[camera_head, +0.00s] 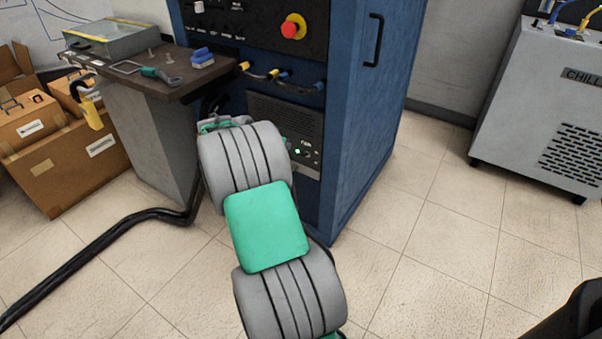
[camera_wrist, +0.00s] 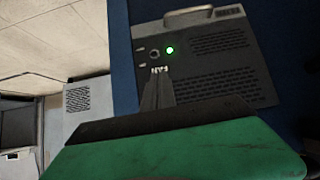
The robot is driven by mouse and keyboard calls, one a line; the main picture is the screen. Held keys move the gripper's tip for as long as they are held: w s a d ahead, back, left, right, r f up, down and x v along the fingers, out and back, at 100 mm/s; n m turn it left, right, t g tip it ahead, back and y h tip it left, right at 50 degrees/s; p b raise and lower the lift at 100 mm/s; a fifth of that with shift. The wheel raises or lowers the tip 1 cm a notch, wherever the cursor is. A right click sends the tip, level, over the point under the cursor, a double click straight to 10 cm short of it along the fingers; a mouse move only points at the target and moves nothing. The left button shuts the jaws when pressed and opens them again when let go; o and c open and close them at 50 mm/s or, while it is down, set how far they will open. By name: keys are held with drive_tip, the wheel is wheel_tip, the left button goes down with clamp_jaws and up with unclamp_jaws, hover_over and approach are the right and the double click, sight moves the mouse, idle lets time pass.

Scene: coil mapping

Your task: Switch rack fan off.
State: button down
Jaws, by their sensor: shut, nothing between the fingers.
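The rack fan panel (camera_head: 285,112) is a dark grey vented unit low on the front of the blue rack (camera_head: 352,110). It also fills the upper middle of the wrist view (camera_wrist: 228,85). A green light (camera_wrist: 169,49) glows on it, with a small round switch-like control (camera_wrist: 155,57) beside it and a printed label below. The light also shows in the head view (camera_head: 297,151). My gripper (camera_wrist: 158,82) is shut and empty, its fingertips at the label, just below the control and light. Contact with the panel cannot be told. In the head view my arm hides the gripper.
Above the panel are cable plugs (camera_head: 283,75) and a red emergency button (camera_head: 290,29). A side shelf (camera_head: 150,80) holds tools and a blue block (camera_head: 202,58). Cardboard boxes (camera_head: 60,150) stand left, a chiller (camera_head: 545,100) right. The floor (camera_head: 430,230) between rack and chiller is clear.

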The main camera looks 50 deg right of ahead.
sight(304, 154)
drive_tip(key=shift+s+d+f, duration=0.25)
drive_tip(key=shift+d+f, duration=0.15)
drive_tip(key=shift+d, duration=0.25)
drive_tip(key=shift+f, duration=0.1)
drive_tip(key=b+x, duration=0.3)
drive_tip(key=x, duration=0.7)
